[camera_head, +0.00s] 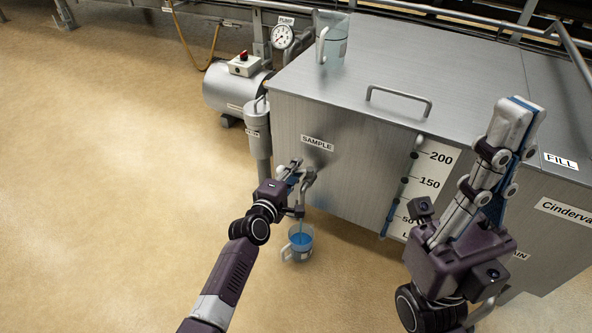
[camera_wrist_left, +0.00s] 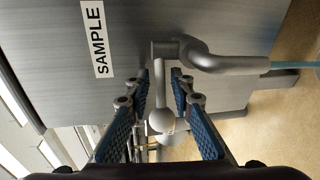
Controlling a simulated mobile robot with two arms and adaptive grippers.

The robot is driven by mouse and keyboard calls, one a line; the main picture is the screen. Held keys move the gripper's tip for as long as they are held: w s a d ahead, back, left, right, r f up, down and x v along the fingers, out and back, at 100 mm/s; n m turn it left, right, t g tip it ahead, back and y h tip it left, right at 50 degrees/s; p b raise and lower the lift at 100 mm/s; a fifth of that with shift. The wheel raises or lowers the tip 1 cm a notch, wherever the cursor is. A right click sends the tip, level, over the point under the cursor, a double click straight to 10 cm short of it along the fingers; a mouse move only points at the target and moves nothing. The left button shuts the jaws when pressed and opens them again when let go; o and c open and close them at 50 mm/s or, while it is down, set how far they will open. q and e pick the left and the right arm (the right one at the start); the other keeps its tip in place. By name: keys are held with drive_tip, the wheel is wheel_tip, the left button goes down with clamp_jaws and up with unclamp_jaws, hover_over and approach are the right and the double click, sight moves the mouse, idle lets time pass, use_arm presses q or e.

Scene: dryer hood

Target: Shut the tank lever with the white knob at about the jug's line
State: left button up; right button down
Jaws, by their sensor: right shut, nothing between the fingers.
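The grey SAMPLE tap (camera_head: 308,180) sticks out of the tank's front, and its spout points down over a clear jug (camera_head: 300,243) holding blue liquid. In the left wrist view, a thin blue stream (camera_wrist_left: 290,65) leaves the spout (camera_wrist_left: 225,64). A pale round knob (camera_wrist_left: 162,121) on the tap's lever sits between the blue-padded fingers of my left gripper (camera_wrist_left: 163,115). The fingers are apart; I cannot tell whether they touch the knob. In the head view my left gripper (camera_head: 292,173) hides the lever. My right gripper (camera_head: 519,112) is shut and empty, raised before the tank's right side.
The steel tank (camera_head: 400,60) has a top handle (camera_head: 399,96) and a level gauge (camera_head: 425,185). Another clear jug (camera_head: 331,45) stands on its top. A pump (camera_head: 236,88) and a filter cylinder (camera_head: 258,140) stand left. The floor at left is clear.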

use_arm(q)
drive_tip(key=shift+s, duration=0.1)
drive_tip(key=v, duration=1.1)
drive_tip(key=shift+s+r, duration=0.2)
drive_tip(key=shift+s, duration=0.2)
drive_tip(key=shift+a, duration=0.1)
